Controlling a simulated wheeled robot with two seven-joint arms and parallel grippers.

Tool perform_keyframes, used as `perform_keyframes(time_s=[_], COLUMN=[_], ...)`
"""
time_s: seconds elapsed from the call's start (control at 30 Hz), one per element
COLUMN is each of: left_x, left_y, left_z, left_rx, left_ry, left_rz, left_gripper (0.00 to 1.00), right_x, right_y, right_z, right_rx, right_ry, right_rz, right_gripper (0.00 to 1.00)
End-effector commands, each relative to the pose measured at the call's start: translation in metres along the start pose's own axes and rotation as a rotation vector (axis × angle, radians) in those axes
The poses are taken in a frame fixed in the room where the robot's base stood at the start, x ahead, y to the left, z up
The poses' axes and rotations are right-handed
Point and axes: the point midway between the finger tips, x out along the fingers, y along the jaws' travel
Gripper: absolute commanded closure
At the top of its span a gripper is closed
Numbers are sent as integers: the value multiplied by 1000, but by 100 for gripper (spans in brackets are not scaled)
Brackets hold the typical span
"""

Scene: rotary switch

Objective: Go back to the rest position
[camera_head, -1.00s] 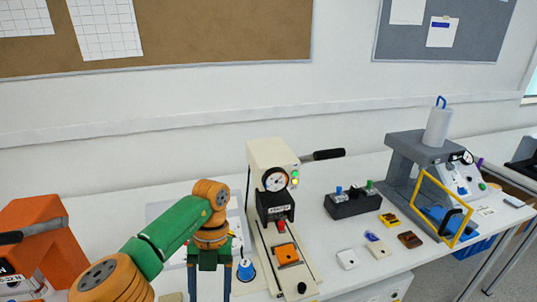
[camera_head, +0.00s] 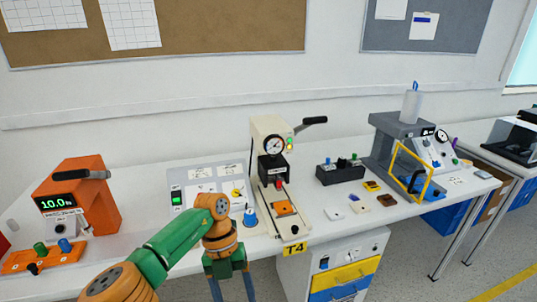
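My green and orange arm comes in from the left and partly covers the panel's lower part. My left gripper (camera_head: 231,287) points down in front of the bench edge, low in the picture. Its two blue fingers are apart with nothing seen between them. Their tips run to or past the bottom edge. My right gripper is not in view.
A press (camera_head: 270,143) with a black lever stands right of the panel, a blue knob (camera_head: 250,217) beside it. An orange machine (camera_head: 97,190) is at left. A grey press with a yellow frame (camera_head: 409,172) is at right. A drawer cabinet (camera_head: 330,270) stands below.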

Motion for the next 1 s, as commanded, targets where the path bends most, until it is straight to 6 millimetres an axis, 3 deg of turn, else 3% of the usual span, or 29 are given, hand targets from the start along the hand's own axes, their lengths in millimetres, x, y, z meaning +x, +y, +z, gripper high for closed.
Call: perform_keyframes(time_s=[0.17, 0.3, 0.4, 0.47, 0.5, 0.6, 0.7, 0.77, 0.87, 1.0], left_x=[34, 60, 69, 78, 93, 142, 202, 239, 299, 371], left_y=[-42, -94, -128, -127, -109, -46, 18, 54, 108, 167], left_z=[-3, -5, 11, 36, 58, 88, 87, 75, 38, -37], left_rx=[31, -15, -209, -449, -674, -1144, -1532, -1740, -2053, -2423], left_ry=[55, 99, 101, 67, 24, -86, -171, -213, -269, -316], left_rz=[-254, -617, -1011, -1252, -1386, -1505, -1477, -1422, -1279, -1016], left_gripper=[32, 32, 32, 32, 32, 32, 32, 32, 32, 32], right_x=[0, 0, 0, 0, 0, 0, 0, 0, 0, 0], right_y=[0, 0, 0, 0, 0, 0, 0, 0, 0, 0], right_z=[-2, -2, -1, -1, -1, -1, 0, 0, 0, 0], right_rx=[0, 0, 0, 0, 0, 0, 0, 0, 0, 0], right_ry=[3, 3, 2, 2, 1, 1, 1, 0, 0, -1], right_rz=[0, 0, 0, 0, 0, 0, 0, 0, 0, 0], right_gripper=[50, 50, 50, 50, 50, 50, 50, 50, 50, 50])
